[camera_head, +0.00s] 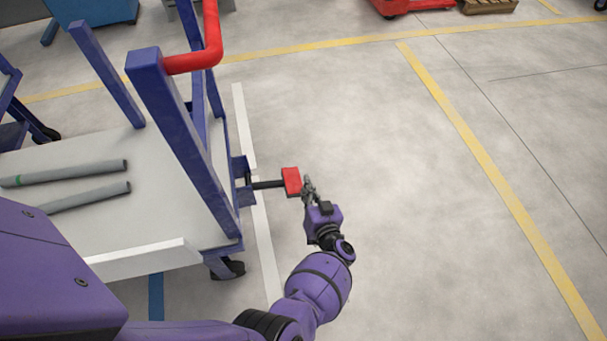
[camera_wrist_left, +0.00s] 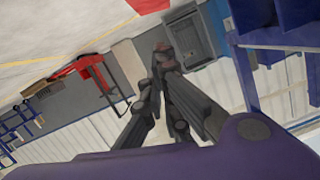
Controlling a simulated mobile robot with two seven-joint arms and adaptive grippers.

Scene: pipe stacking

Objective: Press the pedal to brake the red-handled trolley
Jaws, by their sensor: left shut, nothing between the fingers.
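The trolley has blue posts (camera_head: 180,130), a red handle (camera_head: 208,45) and a pale deck (camera_head: 90,150). Its pedal, a red block (camera_head: 291,181) on a dark bar, sticks out to the right near the bottom of the frame. My left gripper (camera_head: 308,184) is just right of the red block, shut and empty; I cannot tell whether they touch. The left wrist view shows its closed fingers (camera_wrist_left: 163,52), with a red patch (camera_wrist_left: 148,4) at the top edge, likely the pedal. My right gripper is out of view.
Two grey pipes (camera_head: 70,187) lie on the deck. A dark caster (camera_head: 228,270) is under the near corner. Another blue trolley part (camera_head: 12,115) is at the left edge. The floor (camera_head: 400,200) right of the pedal is clear, with yellow lines.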

